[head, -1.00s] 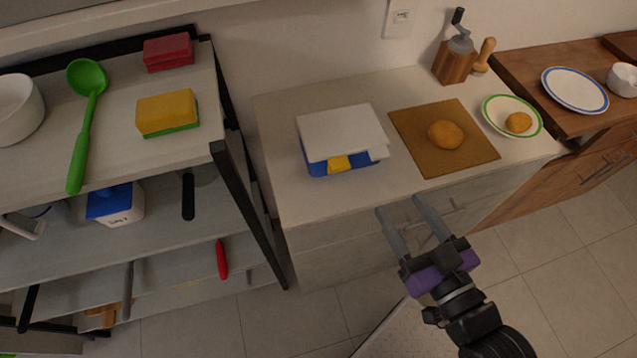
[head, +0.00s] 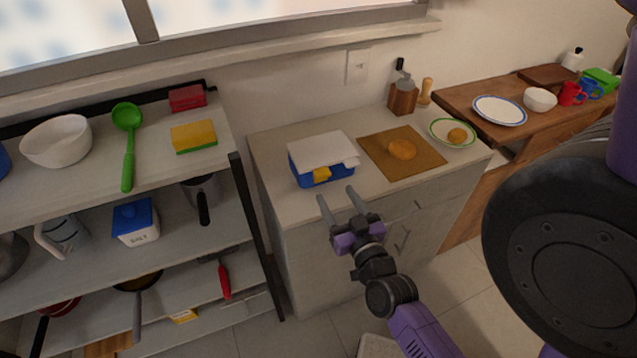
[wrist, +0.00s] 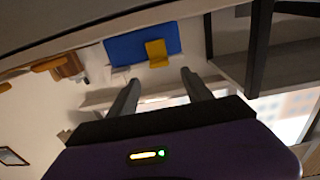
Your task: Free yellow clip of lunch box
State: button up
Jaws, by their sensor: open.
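The lunch box (head: 309,176) is blue with a white lid (head: 322,149) and sits on the light counter. Its yellow clip (head: 321,174) is on the front side, facing me. In the wrist view the blue box side (wrist: 130,48) and the yellow clip (wrist: 157,53) show beyond the fingertips. My gripper (head: 337,199) is open and empty, in front of the counter and just short of the lunch box, with its fingers pointing toward the box. The fingers also show in the wrist view (wrist: 158,82). Nothing hides the clip.
A brown board (head: 425,160) with a bread roll (head: 402,149) lies right of the box. A shelf rack (head: 255,235) with a black post is at left. Counter left of the box is clear.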

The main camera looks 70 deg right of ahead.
aim_at(325, 176)
jog(key=p+x, duration=0.1)
jog(key=x, duration=0.6)
jog(key=shift+w+d, duration=0.1)
jog(key=shift+d, duration=0.1)
grip_shut()
